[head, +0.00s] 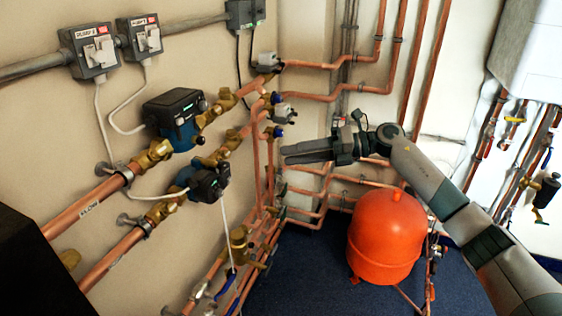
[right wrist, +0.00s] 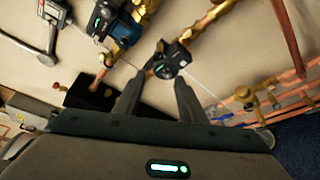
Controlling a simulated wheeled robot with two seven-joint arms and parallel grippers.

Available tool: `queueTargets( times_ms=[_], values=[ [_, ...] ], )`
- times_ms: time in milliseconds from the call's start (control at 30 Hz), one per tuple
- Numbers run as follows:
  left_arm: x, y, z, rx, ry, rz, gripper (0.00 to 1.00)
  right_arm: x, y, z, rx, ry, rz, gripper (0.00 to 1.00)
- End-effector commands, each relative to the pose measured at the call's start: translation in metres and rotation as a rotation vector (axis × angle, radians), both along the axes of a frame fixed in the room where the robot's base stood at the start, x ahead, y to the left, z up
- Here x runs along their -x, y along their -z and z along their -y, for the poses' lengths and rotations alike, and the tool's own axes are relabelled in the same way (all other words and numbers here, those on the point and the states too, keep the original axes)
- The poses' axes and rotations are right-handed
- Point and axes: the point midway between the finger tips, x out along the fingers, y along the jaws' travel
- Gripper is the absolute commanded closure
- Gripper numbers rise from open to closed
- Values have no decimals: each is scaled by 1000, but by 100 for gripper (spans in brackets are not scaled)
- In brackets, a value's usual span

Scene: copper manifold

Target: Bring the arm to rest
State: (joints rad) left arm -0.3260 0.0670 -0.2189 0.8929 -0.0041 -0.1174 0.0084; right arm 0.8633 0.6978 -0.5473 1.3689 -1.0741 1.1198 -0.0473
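My right arm comes in from the right in the head view. Its gripper (head: 286,155) is held in the air in front of the copper pipework, pointing left. In the right wrist view the two fingers of the right gripper (right wrist: 160,84) stand apart with nothing between them. Beyond the fingertips in that view is the lower pump (right wrist: 167,60), with a dark head and a small green display. The same lower pump (head: 205,182) shows left of the gripper in the head view. My left gripper is in neither view.
The upper pump (head: 174,115) sits on the wall pipes at left. Copper pipes (head: 330,95) run behind the gripper. A red tank (head: 387,237) stands on the blue floor (head: 310,270) below my forearm. A white unit (head: 530,52) hangs at right. A dark block (head: 35,265) fills the lower left.

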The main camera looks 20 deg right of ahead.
Motion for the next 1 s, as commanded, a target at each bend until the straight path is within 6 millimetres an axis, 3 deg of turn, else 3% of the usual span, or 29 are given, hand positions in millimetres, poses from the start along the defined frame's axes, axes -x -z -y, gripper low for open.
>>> queueTargets(
  times_ms=[200, 733, 867, 1000],
  values=[
    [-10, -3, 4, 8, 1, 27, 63, 3, -2, 9, -1, 0, 0, 63],
    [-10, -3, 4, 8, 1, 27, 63, 2, 1, 7, -14, 4, -9, 63],
    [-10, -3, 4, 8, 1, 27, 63, -1, 16, 2, -75, 27, -49, 63],
    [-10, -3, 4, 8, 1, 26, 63, -8, 50, -8, -214, 91, -145, 63]
  ],
)
